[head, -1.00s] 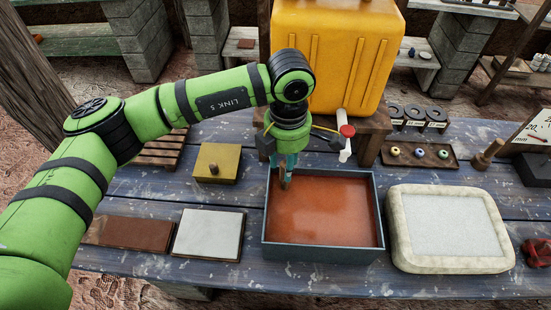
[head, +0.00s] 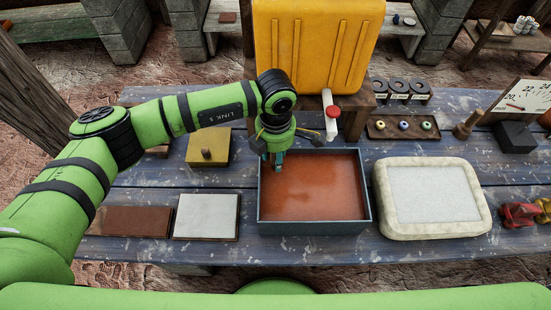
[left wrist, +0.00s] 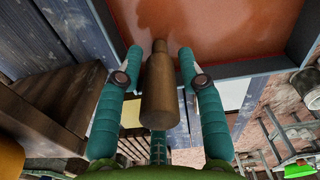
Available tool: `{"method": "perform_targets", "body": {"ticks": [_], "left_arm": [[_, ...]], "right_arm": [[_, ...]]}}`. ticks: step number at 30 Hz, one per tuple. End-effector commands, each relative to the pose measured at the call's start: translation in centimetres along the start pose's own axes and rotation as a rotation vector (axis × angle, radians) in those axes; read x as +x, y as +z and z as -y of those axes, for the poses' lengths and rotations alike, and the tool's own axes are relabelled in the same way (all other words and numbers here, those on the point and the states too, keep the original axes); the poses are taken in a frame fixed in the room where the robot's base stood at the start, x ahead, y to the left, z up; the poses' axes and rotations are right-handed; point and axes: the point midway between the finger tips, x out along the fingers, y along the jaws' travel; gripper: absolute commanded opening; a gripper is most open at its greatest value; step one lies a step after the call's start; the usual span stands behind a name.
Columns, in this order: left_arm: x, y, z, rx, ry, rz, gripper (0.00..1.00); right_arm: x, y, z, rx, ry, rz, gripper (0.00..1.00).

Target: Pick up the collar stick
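The collar stick appears to be the brown wooden stick (left wrist: 160,92) in the left wrist view, thick near the palm and narrower at its far end. The gripper points down over the back left part of the tray of red-brown slip (head: 364,200). In the head view the fingers mostly hide the stick. I cannot tell whether its far end touches the slip. My right gripper is not in view.
A yellow tank (head: 318,50) with a red-topped spout (head: 332,112) stands close behind the gripper. A pale padded slab (head: 484,205) is right of the tray. A white tile (head: 206,216) and yellow block (head: 208,146) lie left. A ring tray (head: 404,127) is at back right.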

Motion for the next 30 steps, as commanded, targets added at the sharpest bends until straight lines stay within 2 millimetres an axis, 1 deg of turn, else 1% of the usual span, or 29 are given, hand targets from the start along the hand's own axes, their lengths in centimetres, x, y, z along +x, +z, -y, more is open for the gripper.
{"method": "perform_targets", "body": {"ticks": [2, 3, 5, 16, 20, 23, 27, 30], "left_arm": [[0.0, 0.0, 0.0, 0.0, 0.0, 0.0, 0.38], [0.0, 0.0, 0.0, 0.0, 0.0, 0.0, 0.22], [0.0, 0.0, 0.0, 0.0, 0.0, 0.001, 0.0], [-0.1, 0.1, 0.0, 0.0, 0.0, 0.001, 0.0], [-0.7, 0.1, -0.1, 0.0, 0.001, 0.003, 0.0], [-1.7, 0.1, -0.1, 0.001, 0.003, 0.004, 0.0], [-4.1, 0.1, -0.1, 0.003, 0.007, 0.005, 0.0], [-5.1, 2.1, 1.6, 0.009, 0.004, 0.004, 0.0]], "right_arm": [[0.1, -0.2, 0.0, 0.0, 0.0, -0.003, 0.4], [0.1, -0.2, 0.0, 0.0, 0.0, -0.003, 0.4], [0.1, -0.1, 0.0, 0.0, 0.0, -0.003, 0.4], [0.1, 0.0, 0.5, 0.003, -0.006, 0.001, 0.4], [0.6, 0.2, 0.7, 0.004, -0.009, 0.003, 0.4], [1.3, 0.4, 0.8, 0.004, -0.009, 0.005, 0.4], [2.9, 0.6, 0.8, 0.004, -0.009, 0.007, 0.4], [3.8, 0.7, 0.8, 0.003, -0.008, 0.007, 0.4]]}}
